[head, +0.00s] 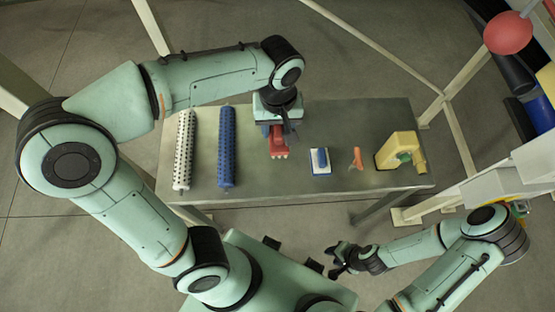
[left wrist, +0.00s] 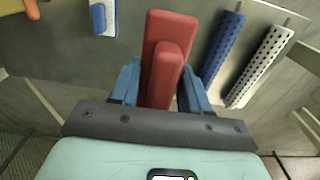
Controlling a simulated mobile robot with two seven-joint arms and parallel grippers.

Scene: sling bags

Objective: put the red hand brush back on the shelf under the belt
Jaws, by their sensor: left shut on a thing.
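The red hand brush (head: 278,154) is between the blue fingers of my left gripper (head: 272,132), over the middle of the grey metal shelf (head: 350,110). In the left wrist view my left gripper (left wrist: 157,88) is shut on the red hand brush (left wrist: 170,35), with one finger on each side of it. I cannot tell whether the brush touches the shelf surface. My right gripper (head: 340,259) is off the shelf's front side, at the lower middle, with nothing seen in it. It is too small and dark to tell whether it is open.
A white perforated roller (head: 184,150) and a blue one (head: 226,147) lie left of the brush. A blue-and-white brush (head: 320,161), an orange tool (head: 357,158) and a yellow device (head: 402,151) lie to its right. Cream frame posts (head: 460,145) stand around the shelf.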

